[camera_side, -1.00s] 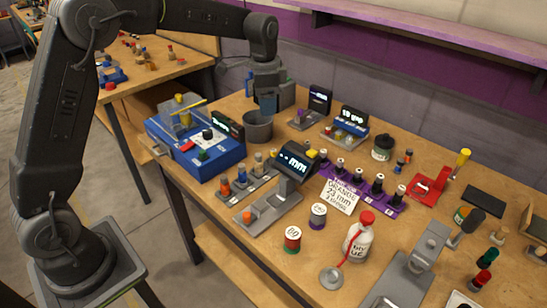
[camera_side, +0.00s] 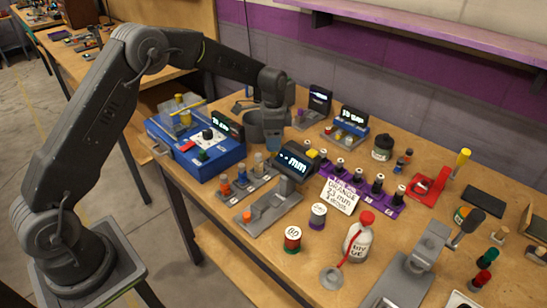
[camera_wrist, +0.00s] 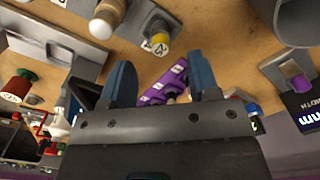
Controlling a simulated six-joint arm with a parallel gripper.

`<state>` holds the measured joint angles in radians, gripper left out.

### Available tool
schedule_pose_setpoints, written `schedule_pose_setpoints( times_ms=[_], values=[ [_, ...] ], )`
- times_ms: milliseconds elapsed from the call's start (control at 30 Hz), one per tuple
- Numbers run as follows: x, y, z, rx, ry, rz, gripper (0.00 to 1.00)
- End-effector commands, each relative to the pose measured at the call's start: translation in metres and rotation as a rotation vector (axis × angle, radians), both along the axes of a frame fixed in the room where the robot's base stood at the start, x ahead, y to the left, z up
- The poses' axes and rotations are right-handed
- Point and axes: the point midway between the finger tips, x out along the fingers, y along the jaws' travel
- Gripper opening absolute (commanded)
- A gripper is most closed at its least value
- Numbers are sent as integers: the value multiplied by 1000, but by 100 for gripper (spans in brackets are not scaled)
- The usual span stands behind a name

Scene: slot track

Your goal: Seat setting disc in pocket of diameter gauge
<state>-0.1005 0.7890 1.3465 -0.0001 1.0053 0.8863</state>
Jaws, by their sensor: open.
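My gripper (camera_side: 273,143) hangs over the bench beside the grey cup, between it and the tilted "mm" display. In the wrist view its two blue fingers (camera_wrist: 163,82) are apart with nothing between them. A grey gauge (camera_side: 268,208) with a long flat base lies in front of the black "mm" display (camera_side: 294,158); an orange piece (camera_side: 247,217) sits at its near end. I cannot tell for sure which gauge is the diameter gauge or which piece is the setting disc. Two short round pieces, one red and green (camera_side: 292,238), one white and purple (camera_side: 317,215), stand nearby.
A grey rack (camera_side: 245,188) holds several coloured plugs. The blue box (camera_side: 195,150) stands at the left edge, with the grey cup (camera_side: 253,128) near it.

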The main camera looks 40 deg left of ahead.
Motion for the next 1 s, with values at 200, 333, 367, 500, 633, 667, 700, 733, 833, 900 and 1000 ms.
schedule_pose_setpoints(
  times_ms=[200, 333, 367, 500, 633, 667, 700, 733, 833, 900, 1000],
  values=[
    [0, 0, -33, -1, 4, 0, 56],
    [0, 0, -44, -1, 1, 0, 56],
    [0, 0, -46, -1, 1, 0, 56],
    [0, 0, -46, -1, -1, 0, 56],
    [0, 0, -46, -1, -1, 0, 52],
    [0, 0, -46, -1, -1, 0, 49],
    [0, 0, -46, -1, -1, 0, 45],
    [0, 0, -46, -1, -1, 0, 42],
    [0, 0, -46, -1, -1, 0, 33],
    [0, 0, -46, -1, -1, 0, 26],
    [0, 0, -46, -1, -1, 0, 16]
  ],
)
